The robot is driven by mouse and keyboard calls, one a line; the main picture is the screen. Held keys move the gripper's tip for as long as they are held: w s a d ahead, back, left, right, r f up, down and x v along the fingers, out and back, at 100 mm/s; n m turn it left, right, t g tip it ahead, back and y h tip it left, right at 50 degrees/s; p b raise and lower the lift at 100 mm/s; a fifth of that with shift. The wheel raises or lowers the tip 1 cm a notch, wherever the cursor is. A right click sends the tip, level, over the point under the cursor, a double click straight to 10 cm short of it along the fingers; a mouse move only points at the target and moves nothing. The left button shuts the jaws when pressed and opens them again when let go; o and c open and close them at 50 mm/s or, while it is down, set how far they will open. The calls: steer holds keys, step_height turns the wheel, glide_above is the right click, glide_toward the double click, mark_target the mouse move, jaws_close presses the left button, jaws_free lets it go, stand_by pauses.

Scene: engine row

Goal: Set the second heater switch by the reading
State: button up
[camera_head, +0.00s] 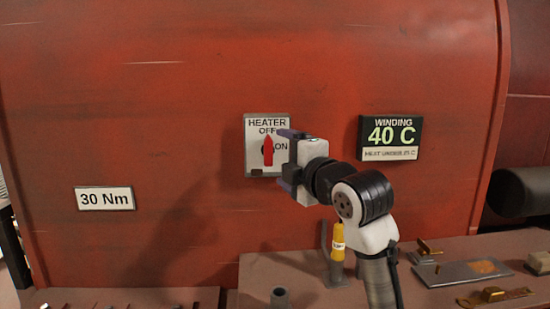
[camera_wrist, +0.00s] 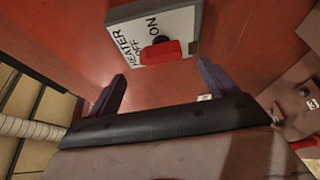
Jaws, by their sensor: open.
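The heater switch (camera_head: 251,158) is a white plate on the red casing, marked HEATER, OFF at the top and ON at the right. Its red handle (camera_head: 268,151) stands upright towards OFF; the handle also shows in the wrist view (camera_wrist: 160,52). The winding display (camera_head: 391,136) reads 40 C in green, with a small line "HEAT UNDER" whose number is hard to read. My gripper (camera_head: 281,158) is open at the switch, its fingers above and below in the head view. In the wrist view, the handle lies just beyond the fingertips (camera_wrist: 162,72), not visibly gripped. Only one heater switch shows.
A 30 Nm label (camera_head: 104,199) is on the casing at left. Below is a brown ledge (camera_head: 305,289) with a yellow-handled tool (camera_head: 338,240), a grey plate (camera_head: 450,274) and brass pieces (camera_head: 494,296). A dark cylinder (camera_head: 522,192) is at far right.

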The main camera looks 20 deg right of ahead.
steer(key=s, duration=0.7)
steer(key=shift+d+b, duration=0.35)
steer(key=shift+d, duration=0.05)
